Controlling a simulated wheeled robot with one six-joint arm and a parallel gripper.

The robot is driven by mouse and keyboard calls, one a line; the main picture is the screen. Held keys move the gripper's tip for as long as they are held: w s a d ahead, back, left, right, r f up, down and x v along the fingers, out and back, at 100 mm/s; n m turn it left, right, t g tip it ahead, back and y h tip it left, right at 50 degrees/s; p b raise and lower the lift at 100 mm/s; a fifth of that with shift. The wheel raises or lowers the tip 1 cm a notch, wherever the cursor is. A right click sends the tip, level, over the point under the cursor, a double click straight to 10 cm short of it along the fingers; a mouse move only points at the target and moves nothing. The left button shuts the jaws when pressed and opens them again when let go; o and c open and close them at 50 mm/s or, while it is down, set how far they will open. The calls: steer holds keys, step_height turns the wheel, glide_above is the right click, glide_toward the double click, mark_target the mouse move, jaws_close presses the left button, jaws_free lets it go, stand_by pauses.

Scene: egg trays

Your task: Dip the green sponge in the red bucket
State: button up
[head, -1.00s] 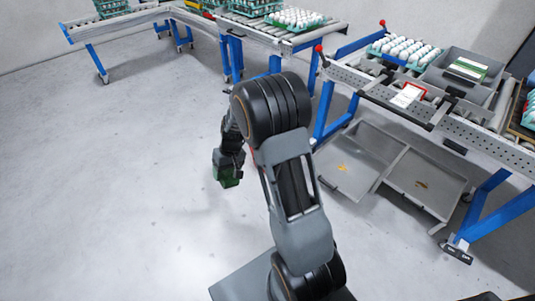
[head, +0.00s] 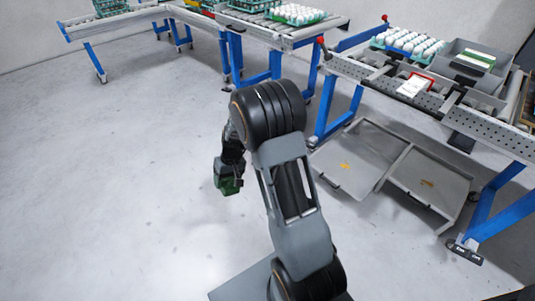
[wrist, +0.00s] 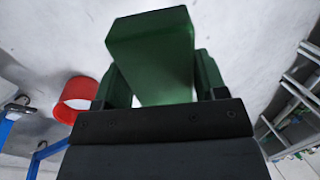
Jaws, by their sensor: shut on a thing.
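The green sponge is a dark green block, held up in the air in the head view (head: 228,186) and large in the wrist view (wrist: 152,55). My gripper (wrist: 165,82) is shut on the sponge, with a finger on each side of it. The red bucket (wrist: 76,98) shows in the wrist view at the left, apart from the sponge. It looks like a red ring against the grey floor. The red bucket is not visible in the head view. My gripper hangs over open floor in the head view.
A roller conveyor with blue legs (head: 290,38) runs along the back, with a tray of white eggs (head: 297,14) on it. A second conveyor table at the right holds an egg tray (head: 408,41) and a grey bin (head: 478,57). The floor at the left is clear.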

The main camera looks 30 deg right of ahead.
step_height(320, 180, down, 30)
steer(key=b, duration=1.7)
stand_by(0.8)
stand_by(2.0)
steer(key=shift+r+p, duration=1.15)
steer(key=shift+r, duration=0.9)
